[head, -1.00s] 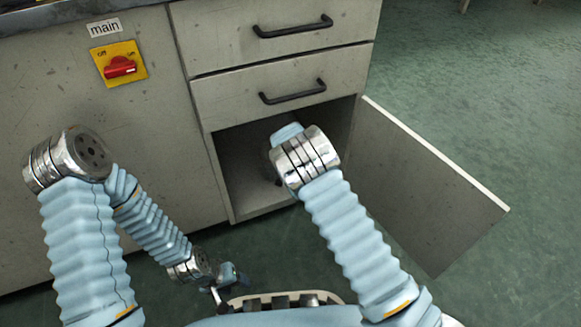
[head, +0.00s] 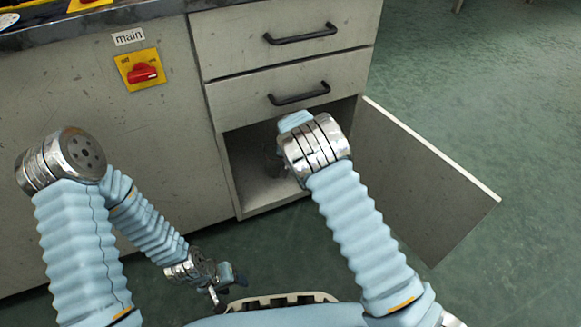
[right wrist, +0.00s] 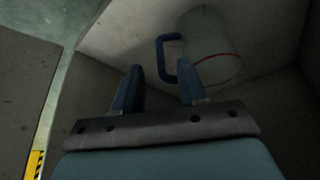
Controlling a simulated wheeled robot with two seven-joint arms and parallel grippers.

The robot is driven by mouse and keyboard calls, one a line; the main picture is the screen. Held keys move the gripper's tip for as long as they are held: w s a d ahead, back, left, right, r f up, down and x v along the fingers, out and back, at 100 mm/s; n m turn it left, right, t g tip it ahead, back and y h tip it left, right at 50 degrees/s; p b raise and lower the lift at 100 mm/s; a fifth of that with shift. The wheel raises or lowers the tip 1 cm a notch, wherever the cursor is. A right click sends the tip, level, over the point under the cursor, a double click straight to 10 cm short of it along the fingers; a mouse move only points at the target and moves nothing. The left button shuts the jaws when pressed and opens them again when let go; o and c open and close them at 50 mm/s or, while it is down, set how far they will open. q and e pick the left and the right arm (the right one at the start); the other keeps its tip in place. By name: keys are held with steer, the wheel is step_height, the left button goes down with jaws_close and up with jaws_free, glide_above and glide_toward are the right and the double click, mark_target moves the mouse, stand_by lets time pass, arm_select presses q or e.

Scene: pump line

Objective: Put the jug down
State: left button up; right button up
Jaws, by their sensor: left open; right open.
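The jug (right wrist: 215,52) shows dimly in the right wrist view, a pale see-through body with a red line and a blue handle (right wrist: 163,62). It is inside the open cabinet compartment. My right gripper (right wrist: 157,85) is open, and the handle shows just beyond and between its two fingertips, closer to the right finger. I cannot tell whether they touch. In the head view my right forearm and wrist hide the right gripper and most of the compartment; the jug cannot be made out there. My left gripper (head: 226,284) is open and empty, low over the floor in front of the cabinet.
The cabinet door (head: 415,185) stands open to the right of the compartment (head: 255,175). Two closed drawers (head: 290,85) with black handles are above it. A red switch on a yellow plate (head: 138,70), labelled main, is on the left panel. Green floor is clear at right.

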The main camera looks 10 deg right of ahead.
steer(key=s+d+f+g+y, duration=0.1)
steer(key=s+d+f, duration=0.25)
steer(key=s, duration=0.35)
steer(key=s+d+f+g, duration=0.1)
steer(key=s+d+f, duration=0.1)
steer(key=s+f, duration=0.3)
steer(key=s+d+f+g+y, duration=0.1)
steer(key=s+d+f, duration=0.15)
steer(key=s, duration=0.55)
steer(key=s+a+r+y, duration=0.1)
steer(key=s+a, duration=0.1)
steer(key=s, duration=0.6)
steer(key=s+a+r+y, duration=0.2)
steer(key=s+a, duration=0.1)
steer(key=s, duration=0.6)
steer(key=shift+s+n+g, duration=0.25)
steer(key=shift+n+g, duration=0.05)
steer(key=shift+g, duration=0.1)
steer(key=shift+a, duration=0.1)
